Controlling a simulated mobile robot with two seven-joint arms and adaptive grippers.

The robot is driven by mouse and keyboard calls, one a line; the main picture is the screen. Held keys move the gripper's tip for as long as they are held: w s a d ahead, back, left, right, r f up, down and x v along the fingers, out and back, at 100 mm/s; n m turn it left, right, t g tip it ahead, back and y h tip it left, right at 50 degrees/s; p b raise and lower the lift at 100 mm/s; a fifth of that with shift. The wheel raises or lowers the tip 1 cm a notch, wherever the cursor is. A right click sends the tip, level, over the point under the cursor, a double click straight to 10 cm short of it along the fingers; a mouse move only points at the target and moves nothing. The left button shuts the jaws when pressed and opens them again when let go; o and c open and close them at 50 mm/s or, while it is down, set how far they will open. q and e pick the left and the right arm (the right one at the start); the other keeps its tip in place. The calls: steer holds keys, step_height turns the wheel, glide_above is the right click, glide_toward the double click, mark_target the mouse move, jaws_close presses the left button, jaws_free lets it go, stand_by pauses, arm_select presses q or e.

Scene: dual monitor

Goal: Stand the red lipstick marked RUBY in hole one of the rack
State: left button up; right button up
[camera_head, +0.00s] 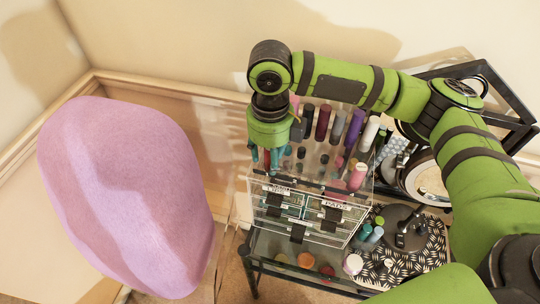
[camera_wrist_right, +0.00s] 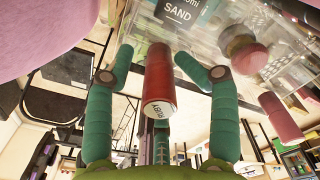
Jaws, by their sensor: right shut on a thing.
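The red lipstick (camera_wrist_right: 158,80) marked RUBY is between the fingers of my right gripper (camera_wrist_right: 154,60) in the right wrist view, its printed end towards the camera. My right gripper (camera_head: 264,160) is shut on it. The rack holds several upright lipsticks in rows. Hole one is not legible, and the gripper hides part of that end. My left gripper is not in view.
A purple tube (camera_head: 354,128) and other tall tubes stand in the rack's back row. Clear drawers (camera_head: 300,222) are in front. A round mirror (camera_head: 428,180) and a patterned tray (camera_head: 428,250) are right. A large pink rounded object (camera_head: 125,195) fills the left.

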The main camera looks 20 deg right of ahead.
step_height(320, 180, up, 12)
steer(key=shift+w+f+b, duration=0.1)
steer(key=shift+f+b, duration=0.05)
steer(key=shift+b, duration=0.95)
steer(key=shift+r, duration=0.55)
